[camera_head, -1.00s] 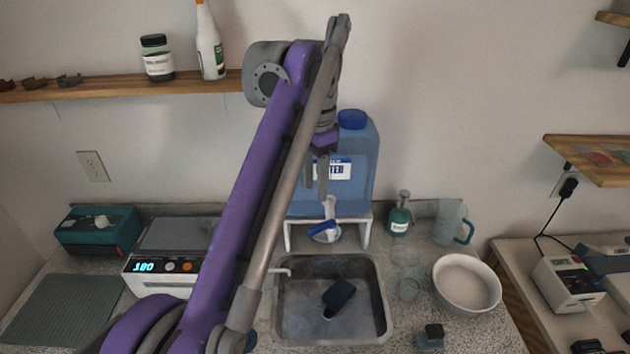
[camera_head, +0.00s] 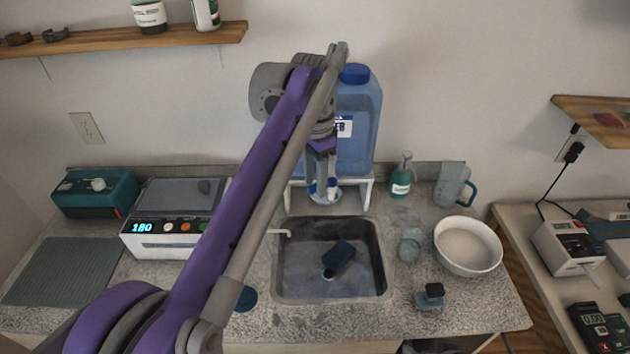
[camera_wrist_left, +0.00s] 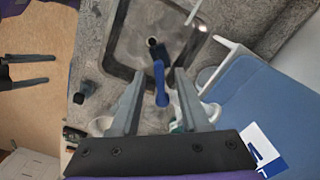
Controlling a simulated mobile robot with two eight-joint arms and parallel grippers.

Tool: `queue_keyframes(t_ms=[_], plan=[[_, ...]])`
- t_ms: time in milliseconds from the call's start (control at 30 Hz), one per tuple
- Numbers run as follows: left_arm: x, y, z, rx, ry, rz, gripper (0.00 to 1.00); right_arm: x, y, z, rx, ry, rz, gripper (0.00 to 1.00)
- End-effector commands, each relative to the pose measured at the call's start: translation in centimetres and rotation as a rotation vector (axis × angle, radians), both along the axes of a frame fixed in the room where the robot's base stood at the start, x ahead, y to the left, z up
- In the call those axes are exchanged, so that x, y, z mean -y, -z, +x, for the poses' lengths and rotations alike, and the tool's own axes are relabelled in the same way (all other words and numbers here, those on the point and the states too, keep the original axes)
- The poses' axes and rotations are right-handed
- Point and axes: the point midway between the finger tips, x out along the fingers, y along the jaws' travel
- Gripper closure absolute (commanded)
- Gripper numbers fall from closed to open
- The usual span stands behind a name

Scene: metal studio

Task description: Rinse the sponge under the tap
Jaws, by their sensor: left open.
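The dark blue sponge (camera_head: 342,253) lies on the floor of the sink (camera_head: 381,285), beside the drain. It also shows in the left wrist view (camera_wrist_left: 160,54). The tap (camera_head: 330,190), white with a blue lever, is at the foot of the blue water jug (camera_head: 358,110), above the sink's back edge. My left gripper (camera_head: 321,192) is open at the tap. In the left wrist view the blue lever (camera_wrist_left: 160,82) shows between its spread fingers (camera_wrist_left: 160,78); contact cannot be told. My right gripper (camera_wrist_left: 50,70) shows at the left of that view, with its fingers apart and empty.
The jug stands on a white stand (camera_head: 366,190). A soap bottle (camera_head: 400,180), a jug-like cup (camera_head: 452,184), a glass (camera_head: 410,245) and a white bowl (camera_head: 467,246) are right of the sink. A small teal and black item (camera_head: 430,297) sits near the front. A white device (camera_head: 165,240) stands left.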

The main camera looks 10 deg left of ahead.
Motion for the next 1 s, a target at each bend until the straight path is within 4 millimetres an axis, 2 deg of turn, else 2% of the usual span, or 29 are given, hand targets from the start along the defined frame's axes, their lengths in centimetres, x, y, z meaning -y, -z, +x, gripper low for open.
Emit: queue_keyframes(t_ms=[300, 500, 567, 1000], plan=[[-0.01, 0.19, -0.01, 0.0, 0.0, 0.0, 0.56, 0.0, 0.01, 0.0, 0.0, 0.0, 0.0, 0.0], [-0.01, 0.19, -0.01, 0.0, 0.0, 0.0, 0.92, 0.0, 0.01, 0.0, 0.0, 0.0, 0.0, 0.0], [-0.01, 0.19, -0.01, 0.0, 0.0, 0.0, 1.0, 0.0, 0.01, 0.0, 0.0, 0.0, 0.0, 0.0], [-0.08, 0.12, 0.09, 0.0, 0.024, 0.0, 1.0, 0.0, -0.24, 0.09, 0.002, 0.0, 0.0, 0.0]])
